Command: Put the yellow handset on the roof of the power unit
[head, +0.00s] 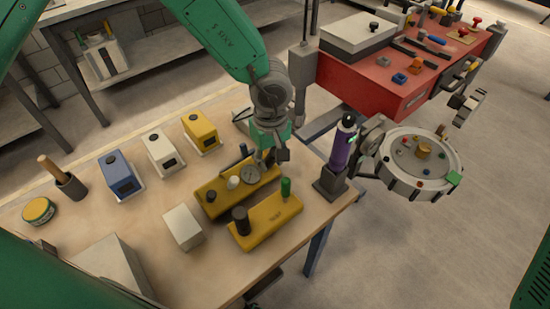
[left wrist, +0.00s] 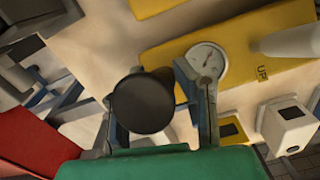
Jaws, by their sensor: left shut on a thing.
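Several yellow things stand on the wooden table, and I cannot tell surely which is the handset. A small yellow box with a dark window (head: 200,131) is at the back. A long yellow body with a gauge (head: 228,190) lies nearer, and a similar one with a green knob (head: 265,225) is in front. My left gripper (head: 271,157) is low at the far right end of the gauge body. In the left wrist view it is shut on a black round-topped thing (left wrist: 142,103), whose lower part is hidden. I cannot identify the power unit for sure. My right gripper is not in view.
A blue box (head: 119,175) and a white box (head: 161,152) stand left of the small yellow one. A purple cylinder (head: 342,150) stands at the table's right corner. A red cabinet (head: 365,87) and a round tray (head: 387,176) lie beyond the table edge.

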